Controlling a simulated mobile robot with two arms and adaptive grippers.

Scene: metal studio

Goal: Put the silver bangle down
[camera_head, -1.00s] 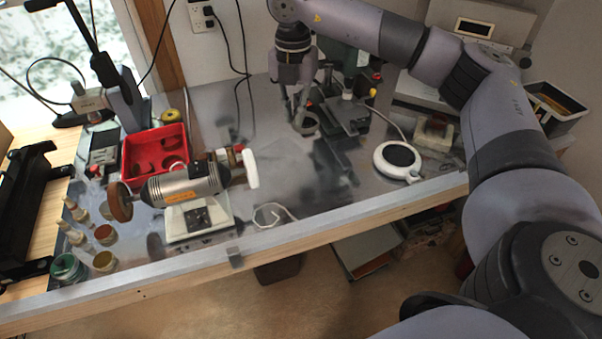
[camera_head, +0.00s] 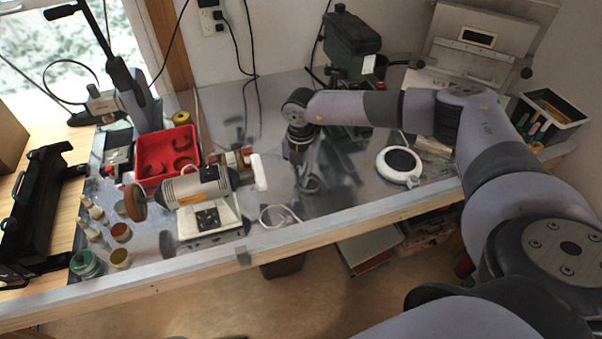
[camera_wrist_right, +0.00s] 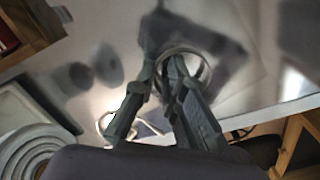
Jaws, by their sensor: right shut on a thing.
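My right gripper (camera_head: 306,174) points down low over the metal-topped bench (camera_head: 350,200), right of the bench grinder (camera_head: 196,188). In the right wrist view its fingers (camera_wrist_right: 162,72) are shut on the silver bangle (camera_wrist_right: 207,72), a thin ring with one fingertip inside it. In the head view the bangle (camera_head: 312,188) is small and partly hidden at the fingertips. I cannot tell whether it touches the bench top. My left gripper is not in view.
A white cable loop (camera_head: 276,216) lies left of my right gripper, near the bench's front edge. A round white device (camera_head: 399,164) sits to the right. A red tray (camera_head: 168,150) and several small jars stand at the left. Bare bench lies around the gripper.

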